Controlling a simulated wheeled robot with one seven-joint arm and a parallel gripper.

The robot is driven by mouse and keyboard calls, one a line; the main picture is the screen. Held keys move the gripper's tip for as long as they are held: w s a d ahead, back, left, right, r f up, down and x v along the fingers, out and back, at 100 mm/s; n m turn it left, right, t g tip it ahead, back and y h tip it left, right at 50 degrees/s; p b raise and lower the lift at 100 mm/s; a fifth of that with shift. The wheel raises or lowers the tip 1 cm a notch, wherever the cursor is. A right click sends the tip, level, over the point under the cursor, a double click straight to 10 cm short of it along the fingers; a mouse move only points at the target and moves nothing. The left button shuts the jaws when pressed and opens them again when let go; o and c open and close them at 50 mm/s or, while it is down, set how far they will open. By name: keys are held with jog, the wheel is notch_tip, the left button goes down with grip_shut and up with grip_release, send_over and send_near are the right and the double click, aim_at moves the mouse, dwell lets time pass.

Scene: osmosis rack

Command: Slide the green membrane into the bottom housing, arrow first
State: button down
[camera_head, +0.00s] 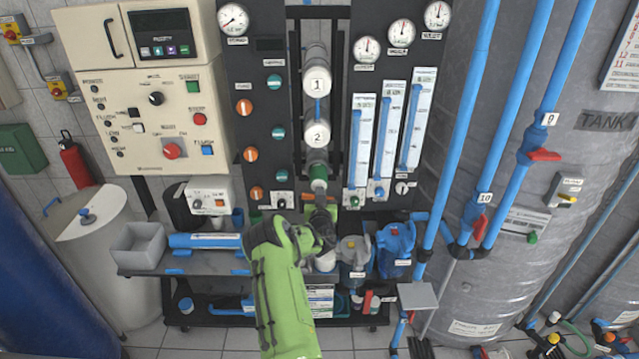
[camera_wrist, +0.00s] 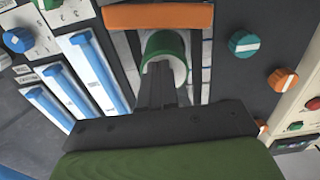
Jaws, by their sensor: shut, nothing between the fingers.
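The green membrane (camera_head: 319,178) juts from the lower end of the bottom housing (camera_head: 317,156), below the white caps marked 1 and 2. In the wrist view the membrane (camera_wrist: 160,48) is a short green cylinder with a pale end face towards me. My gripper (camera_wrist: 158,70) is shut and empty, its fingertips at the pale end; I cannot tell whether they touch it. In the head view my gripper (camera_head: 321,203) is just below the membrane, partly hidden by my green arm. The membrane's inner part and any arrow are hidden.
Blue-and-white flow meters (camera_head: 361,150) stand right of the housings. Orange and teal knobs (camera_head: 250,154) line the panel on the left.

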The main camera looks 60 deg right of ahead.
jog(key=shift+b+x, duration=1.5)
jog(key=shift+x, duration=0.5)
jog(key=v, duration=0.8)
